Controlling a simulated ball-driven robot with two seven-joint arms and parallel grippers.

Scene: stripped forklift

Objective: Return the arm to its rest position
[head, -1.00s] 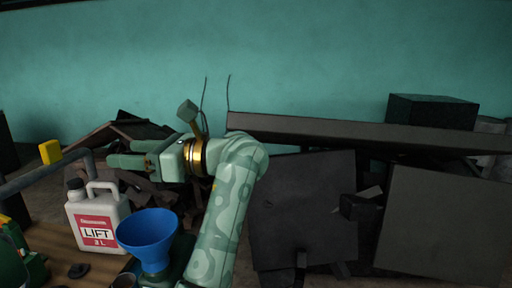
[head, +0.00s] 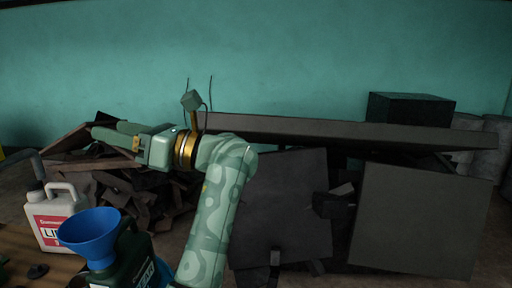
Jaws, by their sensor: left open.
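My left arm rises from the bottom of the head view and bends left at the elbow. Its left gripper (head: 104,132) is open and empty, with its fingers pointing left. The gripper is up in front of the dark scrap pile, above and apart from the jug and funnel in the picture. My right gripper is not in view.
A white jug (head: 48,222) with a red label stands at lower left. A black cap (head: 38,271) lies on the wooden surface. Dark panels (head: 420,220) stand at right before the teal wall.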

